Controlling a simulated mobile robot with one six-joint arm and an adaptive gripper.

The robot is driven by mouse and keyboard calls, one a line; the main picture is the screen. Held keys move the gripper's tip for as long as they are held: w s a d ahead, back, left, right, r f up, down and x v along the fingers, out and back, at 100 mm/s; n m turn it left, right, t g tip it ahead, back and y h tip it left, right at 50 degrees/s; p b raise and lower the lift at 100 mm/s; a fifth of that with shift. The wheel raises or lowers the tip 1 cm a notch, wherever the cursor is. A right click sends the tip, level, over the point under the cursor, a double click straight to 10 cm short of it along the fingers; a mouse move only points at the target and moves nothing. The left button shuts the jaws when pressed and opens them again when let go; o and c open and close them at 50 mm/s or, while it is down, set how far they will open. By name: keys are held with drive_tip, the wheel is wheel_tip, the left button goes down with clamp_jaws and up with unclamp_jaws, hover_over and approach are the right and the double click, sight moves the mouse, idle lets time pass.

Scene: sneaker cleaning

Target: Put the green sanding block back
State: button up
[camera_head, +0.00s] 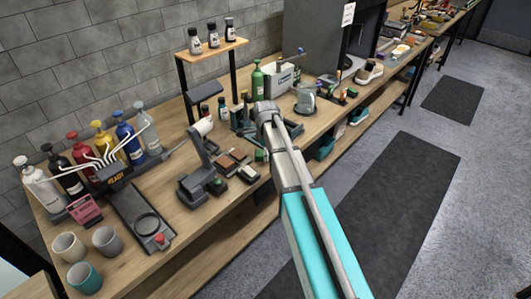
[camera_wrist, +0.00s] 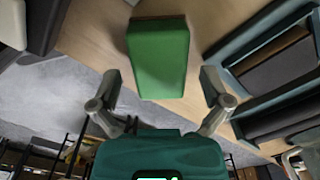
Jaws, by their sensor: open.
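The green sanding block (camera_wrist: 158,58) lies on the wooden bench top in the wrist view. My gripper (camera_wrist: 160,80) is open, with one finger on each side of the block's near end and gaps visible between. The fingers do not appear to touch it. A dark teal holder (camera_wrist: 240,77) with grey slabs in its compartments stands right of the block in the wrist view. In the head view, a small green piece (camera_head: 260,156) beside my arm looks like the block. My gripper's fingers cannot be made out there.
Brown and dark blocks (camera_head: 232,160) lie left of my arm. A green bottle (camera_head: 257,80), a white box (camera_head: 279,80) and a glass jar (camera_head: 305,98) stand behind. The bench's front edge is close.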

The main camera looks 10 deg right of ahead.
wheel_tip(320, 180, up, 12)
drive_tip(key=p, duration=1.1)
drive_tip(key=shift+f, duration=0.15)
drive_tip(key=shift+s, duration=0.15)
idle(0.4)
drive_tip(key=s+d+n, duration=0.1)
drive_tip(key=s+n, duration=1.8)
drive_tip(key=s, duration=0.2)
drive_tip(key=shift+s+d+n, duration=0.25)
drive_tip(key=shift+s+n, duration=0.1)
drive_tip(key=shift+n, duration=0.05)
drive_tip(key=shift+c, duration=0.3)
